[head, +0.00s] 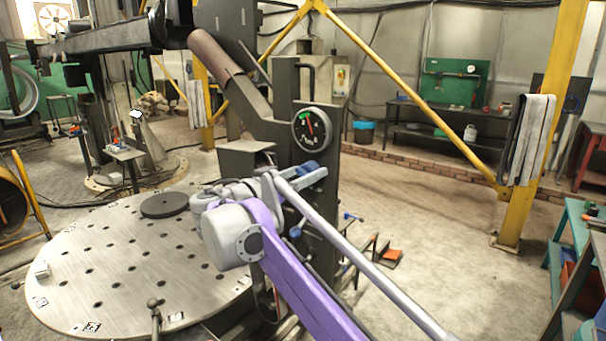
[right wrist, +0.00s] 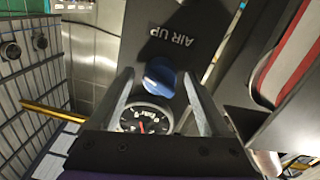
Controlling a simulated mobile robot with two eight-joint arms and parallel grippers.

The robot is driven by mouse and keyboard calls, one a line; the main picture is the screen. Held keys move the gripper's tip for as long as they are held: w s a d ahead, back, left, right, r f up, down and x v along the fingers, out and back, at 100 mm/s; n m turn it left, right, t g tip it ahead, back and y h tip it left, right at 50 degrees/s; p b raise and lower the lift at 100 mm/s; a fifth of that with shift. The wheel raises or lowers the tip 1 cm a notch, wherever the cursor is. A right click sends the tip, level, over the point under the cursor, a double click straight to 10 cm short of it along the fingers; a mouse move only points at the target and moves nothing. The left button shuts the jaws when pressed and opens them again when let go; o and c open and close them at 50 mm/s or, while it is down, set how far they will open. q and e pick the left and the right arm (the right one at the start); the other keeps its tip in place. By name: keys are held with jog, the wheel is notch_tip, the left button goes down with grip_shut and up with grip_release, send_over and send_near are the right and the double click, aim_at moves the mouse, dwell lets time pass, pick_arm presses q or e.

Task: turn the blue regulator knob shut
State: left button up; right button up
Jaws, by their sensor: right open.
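The blue regulator knob (right wrist: 160,77) is on a dark upright panel (right wrist: 172,38) lettered "AIR UP". In the right wrist view it lies between my right gripper's fingers (right wrist: 158,88), with a gap on both sides. The fingers are open and empty. In the head view the right gripper (head: 298,178) is at the panel, and the blue knob (head: 305,168) shows partly behind its fingers. How deep the fingertips reach around the knob is hard to tell. My left gripper is not in view.
A round pressure gauge (head: 311,130) sits on the panel just above the knob; it also shows in the right wrist view (right wrist: 147,118). A round perforated metal table (head: 110,260) stands to the left.

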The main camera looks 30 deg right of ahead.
grip_shut()
dwell(0.3)
